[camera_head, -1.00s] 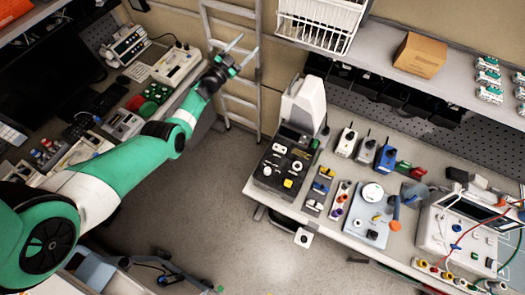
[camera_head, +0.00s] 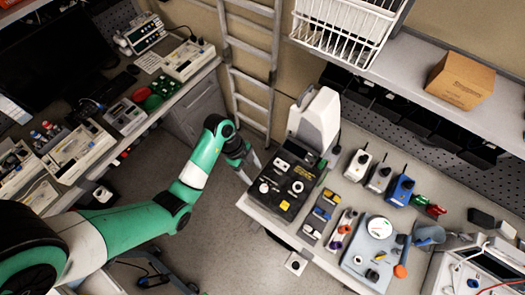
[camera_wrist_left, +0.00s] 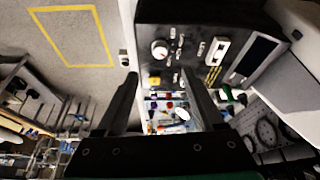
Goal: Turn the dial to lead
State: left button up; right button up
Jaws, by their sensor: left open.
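A black control panel (camera_head: 280,200) with a tall white housing behind it stands at the left end of the right-hand bench. In the left wrist view, a round white dial (camera_wrist_left: 160,49) sits on this black panel (camera_wrist_left: 185,22), with small white lettering around it that I cannot read. A yellow button (camera_wrist_left: 154,79) and a white rectangular switch (camera_wrist_left: 217,50) are near it. My left gripper (camera_head: 250,172) is open and empty, just left of the panel. In the left wrist view its fingers (camera_wrist_left: 159,74) are spread, with the dial showing beyond them. Contact is not visible. My right gripper is out of view.
Handheld devices (camera_head: 378,179), a light-blue plate unit (camera_head: 360,262) and small switch blocks (camera_head: 320,215) stand right of the panel. A ladder (camera_head: 250,60) leans at the back.

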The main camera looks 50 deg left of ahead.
aim_at(264, 187)
pick_arm(q)
jog(key=b+x, duration=0.2)
jog(key=x, duration=0.8)
jog(key=shift+d+f, duration=0.1)
jog(key=shift+f, duration=0.2)
grip_shut()
